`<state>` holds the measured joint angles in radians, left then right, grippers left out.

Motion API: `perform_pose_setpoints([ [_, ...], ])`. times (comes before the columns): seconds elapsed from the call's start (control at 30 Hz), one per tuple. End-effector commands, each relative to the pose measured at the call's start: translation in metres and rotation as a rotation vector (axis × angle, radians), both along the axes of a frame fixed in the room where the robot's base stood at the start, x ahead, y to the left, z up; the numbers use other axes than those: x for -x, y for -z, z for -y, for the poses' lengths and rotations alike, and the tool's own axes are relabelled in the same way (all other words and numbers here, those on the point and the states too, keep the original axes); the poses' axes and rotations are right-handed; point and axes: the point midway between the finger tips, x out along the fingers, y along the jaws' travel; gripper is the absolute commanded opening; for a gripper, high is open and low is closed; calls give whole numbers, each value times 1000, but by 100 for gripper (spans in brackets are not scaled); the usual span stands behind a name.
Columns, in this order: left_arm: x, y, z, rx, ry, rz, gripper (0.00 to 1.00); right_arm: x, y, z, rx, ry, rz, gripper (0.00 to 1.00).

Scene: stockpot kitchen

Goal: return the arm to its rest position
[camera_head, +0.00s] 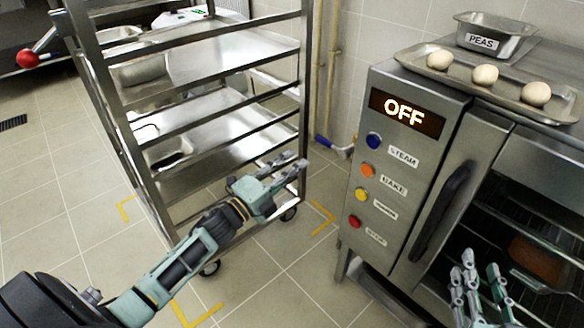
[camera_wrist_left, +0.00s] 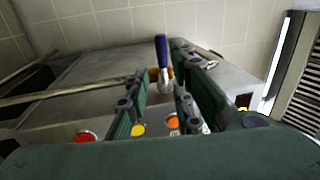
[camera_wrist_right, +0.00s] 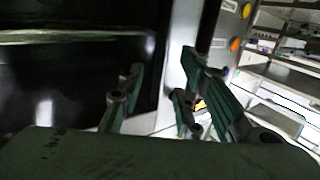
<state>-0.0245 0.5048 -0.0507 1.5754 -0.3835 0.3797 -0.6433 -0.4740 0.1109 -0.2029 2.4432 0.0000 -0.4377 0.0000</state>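My left arm reaches in from the lower left of the head view. Its gripper (camera_head: 286,170) is in front of the metal rack, left of the oven's button panel, with fingers apart and nothing between them. In the left wrist view its fingers (camera_wrist_left: 160,85) are also spread and empty. My right gripper (camera_head: 480,275) is at the lower right of the head view, in front of the oven door. Its fingers are apart and empty, and they show spread in the right wrist view too (camera_wrist_right: 155,85).
The oven display (camera_head: 405,112) reads OFF above several coloured buttons. A tray (camera_head: 520,92) with three round pale balls and a PEAS pan (camera_head: 490,42) are on top. The metal rack (camera_head: 215,50) holds pans on its shelves. A blue-handled valve (camera_head: 325,142) is on the wall pipe. Open floor lies front centre.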

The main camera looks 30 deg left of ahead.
Motion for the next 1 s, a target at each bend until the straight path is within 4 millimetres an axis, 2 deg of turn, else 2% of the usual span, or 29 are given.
perform_pose_setpoints([
  [0.47,1,0,0,0,0,0,22,0,0,0,0,0,0,32],
  [0.57,4,0,8,35,2,-12,22,0,0,0,0,0,0,32],
  [0.67,16,-1,31,169,7,-61,22,0,0,0,0,0,0,32],
  [0.83,58,-11,89,589,11,-233,22,0,0,0,0,0,0,32],
  [1.0,91,-24,122,902,13,-373,22,0,0,0,0,0,0,32],
])
